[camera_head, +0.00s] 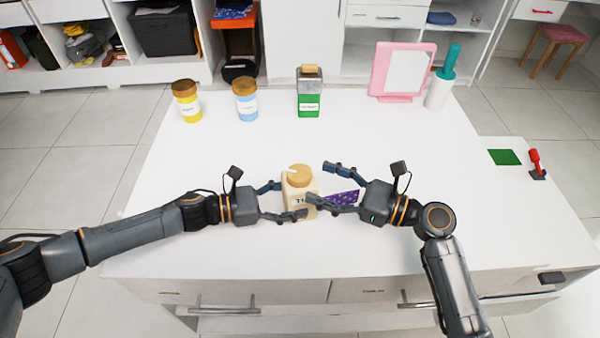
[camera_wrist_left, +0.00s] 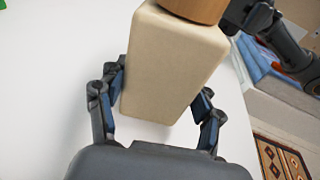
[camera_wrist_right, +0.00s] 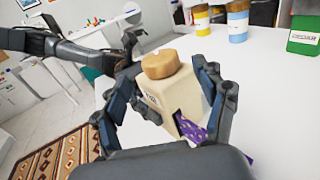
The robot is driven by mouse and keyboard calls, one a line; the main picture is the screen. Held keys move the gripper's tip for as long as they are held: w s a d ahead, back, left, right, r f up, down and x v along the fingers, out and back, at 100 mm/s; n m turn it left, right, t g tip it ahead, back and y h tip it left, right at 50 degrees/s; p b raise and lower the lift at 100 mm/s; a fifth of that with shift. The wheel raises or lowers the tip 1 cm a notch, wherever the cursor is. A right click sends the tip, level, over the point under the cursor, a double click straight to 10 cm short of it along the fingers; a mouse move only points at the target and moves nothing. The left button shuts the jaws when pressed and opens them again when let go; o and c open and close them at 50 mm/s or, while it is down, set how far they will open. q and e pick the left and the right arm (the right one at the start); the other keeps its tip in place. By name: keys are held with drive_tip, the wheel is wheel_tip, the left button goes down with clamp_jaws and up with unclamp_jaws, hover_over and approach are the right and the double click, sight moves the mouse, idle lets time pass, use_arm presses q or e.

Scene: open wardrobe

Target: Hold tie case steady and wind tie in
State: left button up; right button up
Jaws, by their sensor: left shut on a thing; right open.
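The tie case (camera_head: 297,193) is a cream box with a round wooden knob (camera_head: 299,176) on top and lettering on its front. It stands upright on the white table and also shows in the left wrist view (camera_wrist_left: 172,65) and the right wrist view (camera_wrist_right: 165,95). A purple patterned tie (camera_head: 343,198) comes out of its right side; its end shows in the right wrist view (camera_wrist_right: 190,130). My left gripper (camera_head: 283,200) is shut on the case from the left. My right gripper (camera_head: 322,183) is open on the right, its fingers spread near the case and tie.
A yellow jar (camera_head: 187,104), a blue jar (camera_head: 246,104) and a green bottle (camera_head: 309,100) stand at the table's back. A pink mirror (camera_head: 402,72) and a teal-topped white bottle (camera_head: 441,88) stand back right. The table between is clear.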

sight(311, 179)
drive_tip(key=x, duration=0.5)
drive_tip(key=shift+w+a, duration=0.2)
drive_tip(key=shift+a, duration=0.15)
drive_tip(key=c, duration=1.2)
drive_tip(key=shift+t, duration=0.3)
